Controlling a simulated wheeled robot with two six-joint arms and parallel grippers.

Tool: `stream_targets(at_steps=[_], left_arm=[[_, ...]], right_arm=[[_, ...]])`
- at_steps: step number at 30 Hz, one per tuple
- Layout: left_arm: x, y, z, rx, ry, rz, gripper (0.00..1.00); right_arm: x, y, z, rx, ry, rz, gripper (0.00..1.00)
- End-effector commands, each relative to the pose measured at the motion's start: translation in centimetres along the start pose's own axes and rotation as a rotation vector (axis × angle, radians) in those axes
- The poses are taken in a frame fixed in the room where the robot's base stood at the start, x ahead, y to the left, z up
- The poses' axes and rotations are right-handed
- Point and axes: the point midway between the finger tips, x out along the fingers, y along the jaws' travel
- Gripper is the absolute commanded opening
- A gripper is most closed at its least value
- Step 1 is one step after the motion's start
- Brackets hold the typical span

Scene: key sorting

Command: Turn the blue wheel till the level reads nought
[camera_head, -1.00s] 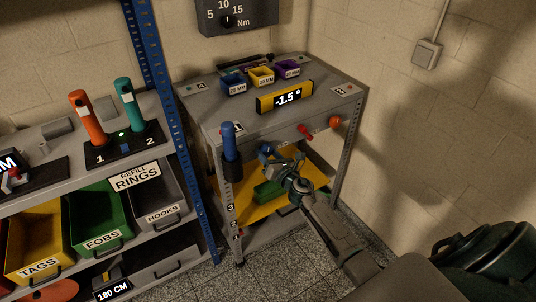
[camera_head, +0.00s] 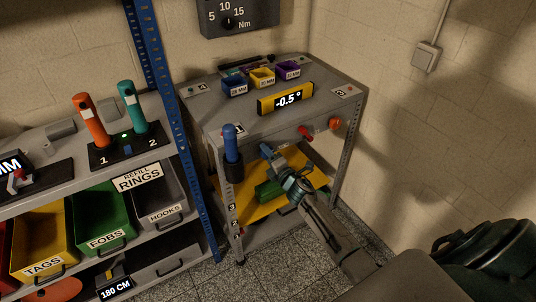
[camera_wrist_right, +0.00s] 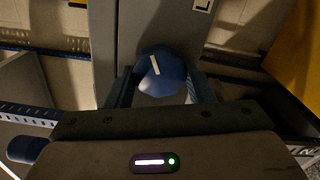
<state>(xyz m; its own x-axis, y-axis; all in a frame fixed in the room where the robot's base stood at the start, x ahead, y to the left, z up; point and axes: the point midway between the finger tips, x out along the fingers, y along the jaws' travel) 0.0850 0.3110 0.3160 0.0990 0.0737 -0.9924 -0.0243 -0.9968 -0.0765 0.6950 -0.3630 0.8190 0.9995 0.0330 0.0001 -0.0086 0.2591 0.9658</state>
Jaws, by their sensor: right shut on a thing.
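The blue wheel (camera_wrist_right: 160,72) sits between the two fingers of my right gripper (camera_wrist_right: 162,88) in the right wrist view, with a white mark on its face tilted a little from upright. In the head view the wheel (camera_head: 266,150) shows at the front of the grey table, and my right gripper (camera_head: 280,166) is shut on it. My left gripper is not in view.
A blue-handled tool (camera_head: 231,142) stands at the left front corner. Small bins (camera_head: 262,78) stand behind the level. A blue-posted shelf is at left.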

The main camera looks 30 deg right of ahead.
Motion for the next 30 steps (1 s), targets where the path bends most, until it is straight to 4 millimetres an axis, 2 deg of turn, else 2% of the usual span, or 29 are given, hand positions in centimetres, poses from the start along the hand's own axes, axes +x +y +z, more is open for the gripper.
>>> stream_targets(at_steps=[18,30], left_arm=[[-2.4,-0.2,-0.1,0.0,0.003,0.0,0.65],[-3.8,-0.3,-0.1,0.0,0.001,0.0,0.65]], right_arm=[[0.0,0.4,0.1,0.581,-0.001,-0.001,0.25],[0.0,0.5,0.2,0.871,-0.001,-0.001,0.25]])
